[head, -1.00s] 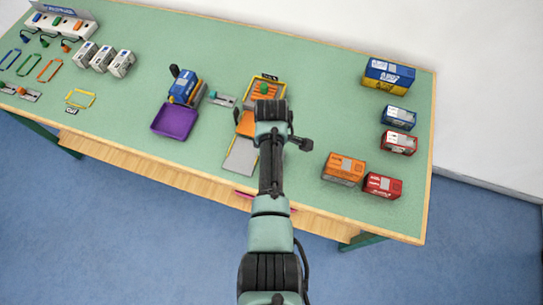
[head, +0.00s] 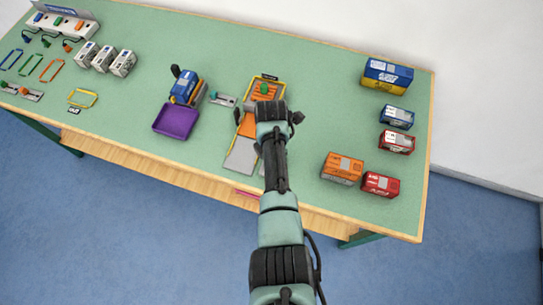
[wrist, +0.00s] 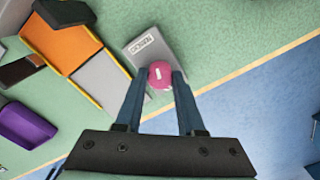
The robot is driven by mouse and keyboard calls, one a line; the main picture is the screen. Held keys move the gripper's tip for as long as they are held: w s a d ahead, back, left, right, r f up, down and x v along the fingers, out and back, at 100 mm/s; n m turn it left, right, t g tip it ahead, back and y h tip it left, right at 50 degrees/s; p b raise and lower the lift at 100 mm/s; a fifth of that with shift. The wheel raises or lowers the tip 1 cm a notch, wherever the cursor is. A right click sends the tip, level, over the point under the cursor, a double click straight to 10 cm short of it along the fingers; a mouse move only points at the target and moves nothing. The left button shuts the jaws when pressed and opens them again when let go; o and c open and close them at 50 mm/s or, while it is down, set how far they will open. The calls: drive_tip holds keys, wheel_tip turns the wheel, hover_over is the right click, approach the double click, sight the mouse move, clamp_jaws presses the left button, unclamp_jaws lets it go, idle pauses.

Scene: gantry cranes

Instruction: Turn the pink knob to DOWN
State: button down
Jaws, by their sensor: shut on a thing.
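The pink knob (wrist: 160,74) shows in the wrist view, with a short white mark on its face. It sits at the lower end of a grey plate (wrist: 150,50) that carries a small label, whose lettering is too small for me to read surely. My gripper (wrist: 159,80) is shut on the knob, one dark blue finger on each side. In the head view my arm hides the knob and the fingers.
Left of the plate in the wrist view is an orange tray with a grey ramp (wrist: 100,80). A purple tray (head: 176,121) stands further left. Orange (head: 342,168) and red (head: 381,184) boxes stand to the arm's right. The table's front edge (wrist: 230,79) is close by.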

drive_tip(key=shift+a+r+n, duration=0.1)
drive_tip(key=shift+n, duration=1.8)
drive_tip(key=c, duration=0.5)
unclamp_jaws()
wheel_tip(320, 180, up, 13)
drive_tip(key=shift+f+p, duration=0.1)
drive_tip(key=shift+p, duration=0.35)
